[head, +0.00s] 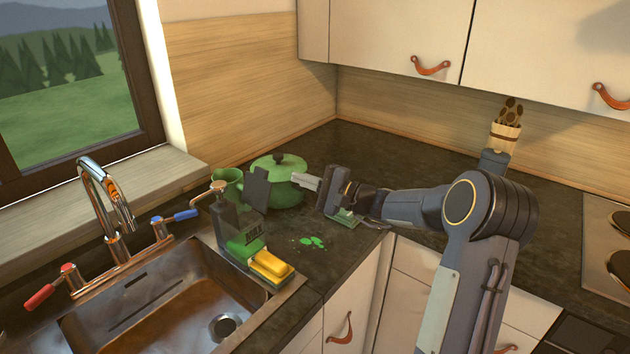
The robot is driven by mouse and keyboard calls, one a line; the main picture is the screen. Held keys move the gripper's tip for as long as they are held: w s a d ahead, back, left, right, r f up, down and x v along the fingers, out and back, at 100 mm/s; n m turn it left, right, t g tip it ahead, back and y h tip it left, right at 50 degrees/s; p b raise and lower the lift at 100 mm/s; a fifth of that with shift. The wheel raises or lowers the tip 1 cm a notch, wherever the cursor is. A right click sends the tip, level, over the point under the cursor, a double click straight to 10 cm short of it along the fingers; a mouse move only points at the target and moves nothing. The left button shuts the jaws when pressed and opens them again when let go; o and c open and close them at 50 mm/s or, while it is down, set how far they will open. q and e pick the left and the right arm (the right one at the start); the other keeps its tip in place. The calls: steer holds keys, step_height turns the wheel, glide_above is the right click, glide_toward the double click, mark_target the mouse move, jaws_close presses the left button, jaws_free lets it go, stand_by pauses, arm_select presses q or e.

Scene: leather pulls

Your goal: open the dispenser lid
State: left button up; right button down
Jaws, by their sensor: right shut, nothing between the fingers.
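My left gripper is out of view.
A green pot (287,190) and a green mug (229,183) stand behind. A yellow sponge (271,265) lies beside a green item (244,246) at the sink (165,300). Green spill spots (312,242) mark the counter. A utensil holder (504,136) stands at the back right.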

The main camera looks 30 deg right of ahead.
mark_target(268, 173)
arm_select(q)
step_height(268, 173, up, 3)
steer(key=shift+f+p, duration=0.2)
steer(key=shift+p, duration=0.85)
arm_select(e)
steer(key=w+a+r, duration=0.1)
steer(key=w+a, duration=0.1)
steer(key=a, duration=0.3)
steer(key=shift+w+a+r, duration=0.2)
steer(key=shift+a+r, duration=0.2)
arm_select(q)
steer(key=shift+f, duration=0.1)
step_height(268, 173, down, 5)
steer(key=b, duration=0.5)
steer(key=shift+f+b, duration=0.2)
steer(key=shift+b, duration=0.1)
arm_select(e)
steer(key=shift+s+a+r+n+g, duration=0.2)
steer(key=shift+a+r+n, duration=0.15)
steer(key=shift+n, duration=0.25)
steer(key=shift+s+a+r+n+g, duration=0.1)
steer(key=shift+a+r+n+g, duration=0.15)
steer(key=shift+a+n, duration=0.25)
steer(key=shift+d, duration=0.1)
